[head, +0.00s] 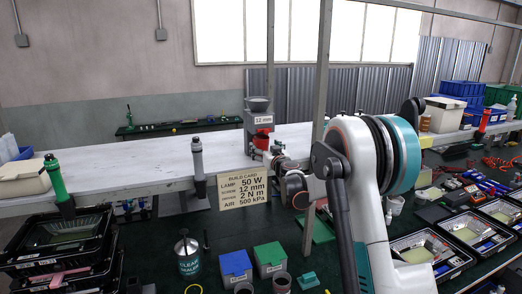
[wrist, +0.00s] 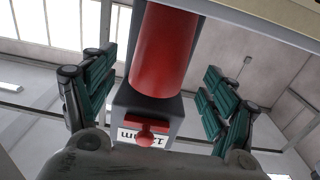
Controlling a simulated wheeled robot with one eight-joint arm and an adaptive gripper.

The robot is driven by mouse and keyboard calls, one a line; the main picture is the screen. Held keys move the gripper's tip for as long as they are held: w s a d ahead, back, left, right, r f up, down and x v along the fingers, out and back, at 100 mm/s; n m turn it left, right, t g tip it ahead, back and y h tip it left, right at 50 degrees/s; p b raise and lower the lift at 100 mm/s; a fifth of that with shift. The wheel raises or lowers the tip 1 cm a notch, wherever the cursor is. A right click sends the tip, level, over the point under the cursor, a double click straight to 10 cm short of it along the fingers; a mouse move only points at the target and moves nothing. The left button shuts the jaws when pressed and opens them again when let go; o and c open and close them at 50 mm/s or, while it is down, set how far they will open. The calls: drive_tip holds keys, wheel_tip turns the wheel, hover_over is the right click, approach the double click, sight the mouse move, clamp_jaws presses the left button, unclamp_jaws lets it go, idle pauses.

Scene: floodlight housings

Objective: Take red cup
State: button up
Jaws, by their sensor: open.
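A red cylinder (wrist: 165,50), which looks like the red cup, fills the upper middle of the wrist view. Its top is cut off by the frame, and its lower end meets a dark grey box with a label and a small red knob (wrist: 150,130). My gripper (wrist: 160,100) is open, with green-padded fingers on both sides of the cylinder and visible gaps. In the head view, my gripper (head: 268,152) is just below the grey dispenser (head: 258,108) marked 12 mm. A red part (head: 262,142) shows there, partly hidden by my gripper; I cannot tell whether it is the cup.
The dispenser stands by a long white bench (head: 120,172). A build card (head: 245,187) hangs at its front edge. A grey bottle-like tool (head: 197,158) stands left of it. A metal post (head: 318,100) rises close to my arm. Black trays (head: 62,235) are at left.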

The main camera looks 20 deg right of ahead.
drive_tip(key=w, duration=0.5)
drive_tip(key=shift+w+r, duration=0.1)
drive_tip(key=shift+r, duration=0.1)
drive_tip(key=shift+d, duration=0.1)
drive_tip(key=c, duration=1)
drive_tip(key=shift+c, duration=0.2)
drive_tip(key=shift+r, duration=0.15)
drive_tip(key=shift+r, duration=0.25)
drive_tip(key=s, duration=1.8)
drive_tip(key=shift+r, duration=0.45)
